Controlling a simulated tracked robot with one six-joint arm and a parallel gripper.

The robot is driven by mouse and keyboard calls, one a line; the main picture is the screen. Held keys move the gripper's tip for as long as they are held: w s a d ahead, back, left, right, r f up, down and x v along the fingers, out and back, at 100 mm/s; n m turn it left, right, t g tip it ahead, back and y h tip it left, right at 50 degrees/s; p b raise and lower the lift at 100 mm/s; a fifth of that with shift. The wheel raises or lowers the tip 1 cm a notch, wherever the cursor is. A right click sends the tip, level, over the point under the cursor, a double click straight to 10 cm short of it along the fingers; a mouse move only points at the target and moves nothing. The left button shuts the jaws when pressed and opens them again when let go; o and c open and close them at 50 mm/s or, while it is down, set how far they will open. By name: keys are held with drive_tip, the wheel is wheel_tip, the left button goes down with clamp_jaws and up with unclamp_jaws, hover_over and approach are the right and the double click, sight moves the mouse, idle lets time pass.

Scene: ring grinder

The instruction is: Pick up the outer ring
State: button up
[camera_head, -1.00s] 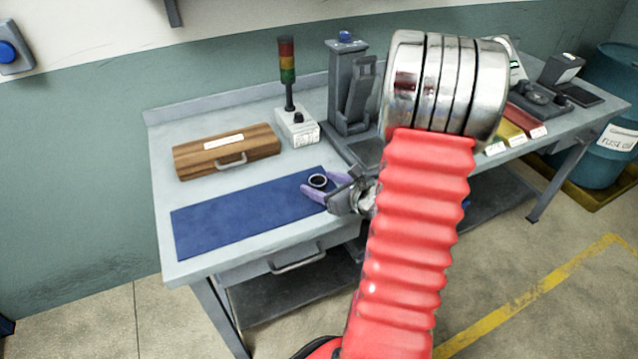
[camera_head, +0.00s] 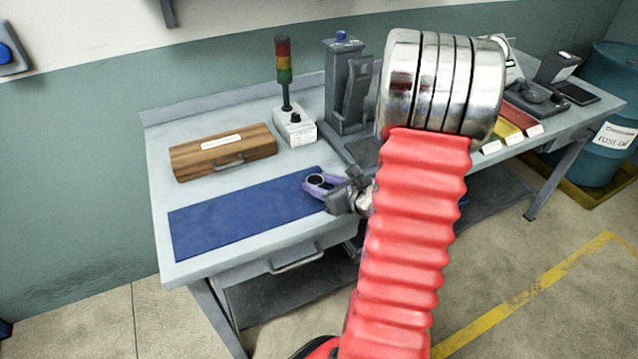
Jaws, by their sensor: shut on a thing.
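The outer ring (camera_head: 315,180) is a small dark ring at the right end of the blue mat (camera_head: 235,215). My gripper (camera_head: 316,184) has purple-tipped fingers and comes in from the right. Its fingers are shut on the ring, one on each side. The ring is small here, and I cannot tell whether it touches the mat or is just above it. My red bellows arm with its metal joint covers the middle of the view.
A wooden case (camera_head: 222,152) lies behind the mat. A signal tower (camera_head: 286,85) on a white box and a grey machine (camera_head: 345,90) stand at the back. Yellow and red trays (camera_head: 520,118) are at the right. The mat's left part is clear.

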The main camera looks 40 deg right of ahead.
wheel_tip(320, 180, up, 10)
idle(0.7)
drive_tip(key=shift+a, duration=0.1)
idle(0.4)
drive_tip(key=w+a+f+n+y, duration=0.1)
drive_tip(key=w+a, duration=0.2)
drive_tip(key=a, duration=0.7)
drive_tip(key=w+a+f+n+y, duration=0.1)
drive_tip(key=w+a, duration=0.3)
drive_tip(key=a, duration=0.7)
drive_tip(key=w+a+f+n+y, duration=0.2)
drive_tip(key=w+a, duration=0.2)
drive_tip(key=a, duration=0.6)
drive_tip(key=shift+a+g+y, duration=0.15)
drive_tip(key=shift+g+y, duration=0.25)
